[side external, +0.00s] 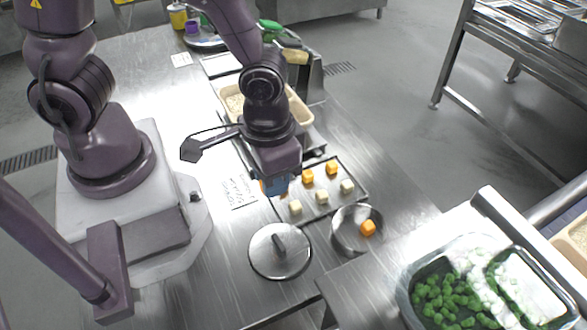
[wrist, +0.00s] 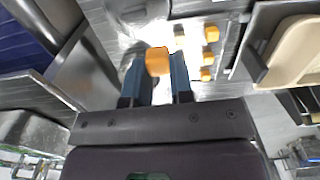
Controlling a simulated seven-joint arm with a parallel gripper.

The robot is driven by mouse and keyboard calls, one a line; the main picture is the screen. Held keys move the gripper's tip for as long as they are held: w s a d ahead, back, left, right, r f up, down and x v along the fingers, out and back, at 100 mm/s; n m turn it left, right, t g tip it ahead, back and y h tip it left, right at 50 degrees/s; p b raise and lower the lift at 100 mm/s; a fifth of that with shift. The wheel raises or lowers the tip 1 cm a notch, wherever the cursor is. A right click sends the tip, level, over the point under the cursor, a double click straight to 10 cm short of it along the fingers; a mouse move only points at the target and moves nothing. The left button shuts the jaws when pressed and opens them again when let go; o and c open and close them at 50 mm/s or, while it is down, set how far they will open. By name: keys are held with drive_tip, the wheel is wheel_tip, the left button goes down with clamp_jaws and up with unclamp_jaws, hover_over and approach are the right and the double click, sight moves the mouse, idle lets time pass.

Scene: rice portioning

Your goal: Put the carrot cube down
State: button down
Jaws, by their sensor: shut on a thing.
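My gripper (side external: 275,188) is shut on an orange carrot cube (wrist: 157,61), which sits between the blue fingertips in the wrist view. In the side view the gripper hangs at the left edge of a metal tray (side external: 361,198), and the held cube is mostly hidden. Two orange cubes, one (side external: 307,176) and another (side external: 332,167), are on the tray with several pale cubes (side external: 321,197). A metal bowl (side external: 343,241) in front of the tray holds another orange cube (side external: 367,228).
A round lid (side external: 267,262) with a handle lies left of the bowl. A tan container (side external: 298,108) of rice is behind my gripper. The steel table is clear left of the lid.

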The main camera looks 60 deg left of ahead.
drive_tip(key=w+a+f+n, duration=0.2)
drive_tip(key=w+a+n, duration=0.1)
drive_tip(key=a+n, duration=0.75)
drive_tip(key=w+a+f+n, duration=0.1)
drive_tip(key=w+a+n, duration=0.45)
drive_tip(key=a, duration=0.85)
drive_tip(key=shift+n, duration=0.9)
drive_tip(key=shift+s+f, duration=0.3)
drive_tip(key=shift+f, duration=1)
drive_tip(key=shift+s+f, duration=0.3)
drive_tip(key=shift+f, duration=1.05)
drive_tip(key=shift+s+f, duration=0.3)
drive_tip(key=shift+f, duration=1)
drive_tip(key=shift+f, duration=0.2)
drive_tip(key=c, duration=1)
unclamp_jaws()
drive_tip(key=shift+r, duration=0.1)
